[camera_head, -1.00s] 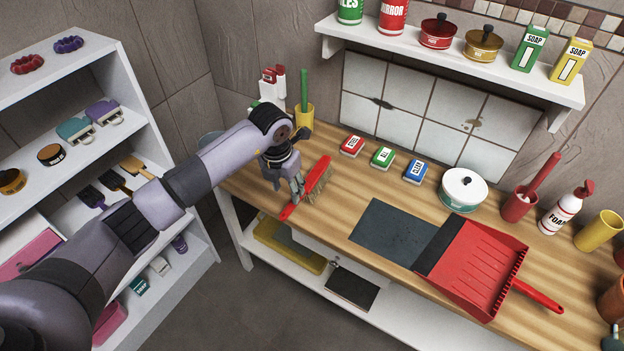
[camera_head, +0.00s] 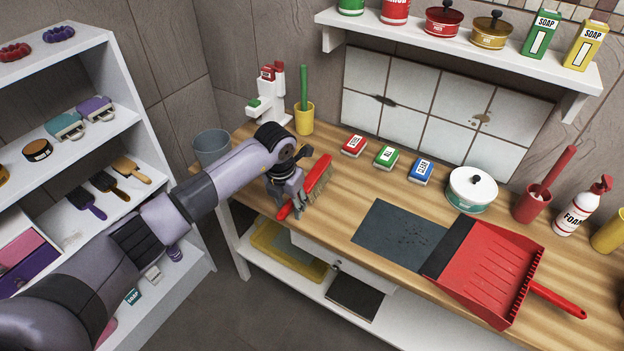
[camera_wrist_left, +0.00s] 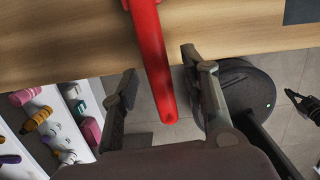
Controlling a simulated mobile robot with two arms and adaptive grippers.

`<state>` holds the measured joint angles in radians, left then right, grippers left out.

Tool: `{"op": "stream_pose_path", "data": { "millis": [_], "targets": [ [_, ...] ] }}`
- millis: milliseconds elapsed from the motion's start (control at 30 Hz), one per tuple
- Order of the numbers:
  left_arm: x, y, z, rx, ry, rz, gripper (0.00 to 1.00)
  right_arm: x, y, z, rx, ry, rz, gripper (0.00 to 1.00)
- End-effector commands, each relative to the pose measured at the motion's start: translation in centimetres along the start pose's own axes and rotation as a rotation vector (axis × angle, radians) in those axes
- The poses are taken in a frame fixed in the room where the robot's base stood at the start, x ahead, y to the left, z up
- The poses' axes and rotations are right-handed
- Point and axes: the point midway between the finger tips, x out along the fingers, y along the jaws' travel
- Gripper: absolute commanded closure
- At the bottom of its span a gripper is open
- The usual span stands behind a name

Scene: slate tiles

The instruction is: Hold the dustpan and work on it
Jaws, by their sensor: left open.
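The red dustpan (camera_head: 487,272) lies on the wooden counter at the right, its black lip over a dark slate mat (camera_head: 398,235) and its red handle (camera_head: 557,299) pointing right. A red brush (camera_head: 318,176) with pale bristles lies near the counter's left part. My left gripper (camera_head: 297,207) is at the brush's handle end, away from the dustpan. In the left wrist view the red handle (camera_wrist_left: 150,55) runs between the open fingers of the left gripper (camera_wrist_left: 160,72), with gaps on both sides. A dark gripper-like part (camera_wrist_left: 300,98) at the right edge may be my right gripper; its jaws are unclear.
Three small boxes (camera_head: 386,157), a white-lidded pot (camera_head: 471,190) and a red cup (camera_head: 530,203) stand behind the mat. A foam bottle (camera_head: 580,208) is at the right. A yellow cup (camera_head: 304,119) and a grey bucket (camera_head: 211,147) stand at the left. Bare wood lies between brush and mat.

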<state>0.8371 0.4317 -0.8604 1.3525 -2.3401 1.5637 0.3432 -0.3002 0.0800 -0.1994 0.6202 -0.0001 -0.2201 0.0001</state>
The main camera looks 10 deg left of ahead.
Motion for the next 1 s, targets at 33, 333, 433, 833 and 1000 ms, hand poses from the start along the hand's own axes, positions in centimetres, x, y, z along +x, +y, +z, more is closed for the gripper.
{"op": "stream_pose_path", "data": {
  "millis": [33, 333, 433, 833, 1000],
  "targets": [
    [-0.02, 0.02, 0.0, 0.0, 0.0, 0.0, 0.6, -0.01, 0.02, 0.01, 0.0, 0.0, 0.0, 1.0],
    [-0.02, 0.02, 0.0, 0.0, 0.0, 0.0, 0.8, -0.01, 0.01, 0.01, -0.001, 0.0, 0.0, 1.0],
    [-0.02, 0.02, 0.0, 0.0, 0.0, 0.0, 0.86, -0.01, 0.01, 0.01, -0.001, 0.0, 0.0, 1.0],
    [-0.02, 0.02, 0.0, 0.0, 0.0, 0.0, 1.0, -0.01, 0.01, 0.01, -0.001, 0.0, 0.0, 1.0],
    [-0.02, 0.02, 0.0, 0.0, 0.0, 0.0, 1.0, -0.01, 0.01, 0.01, -0.001, 0.0, 0.0, 1.0]
  ]
}}
